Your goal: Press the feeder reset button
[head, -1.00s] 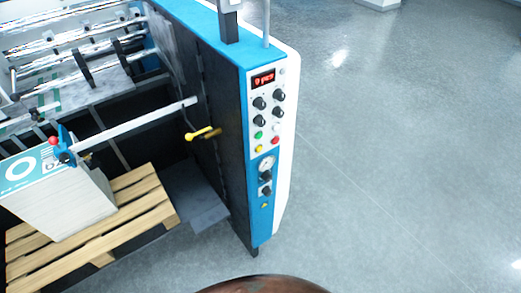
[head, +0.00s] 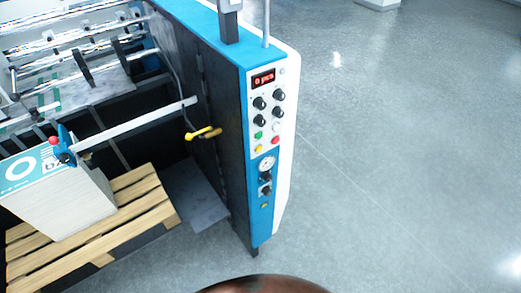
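The control panel (head: 267,110) is on the blue and white end face of the machine in the head view. It has a red lit display (head: 263,78), several black knobs and small coloured buttons. A green button (head: 258,135), a white button (head: 276,127), a yellow button (head: 258,148) and a red button (head: 274,140) sit below the knobs. I cannot read which one is the feeder reset. A round gauge (head: 268,163) is below them. Neither gripper is in view.
A paper stack (head: 75,208) stands on a wooden pallet (head: 150,205) inside the machine at the left. A yellow-handled lever (head: 197,133) sticks out near the machine's dark side. The grey floor (head: 400,170) to the right of the machine is clear.

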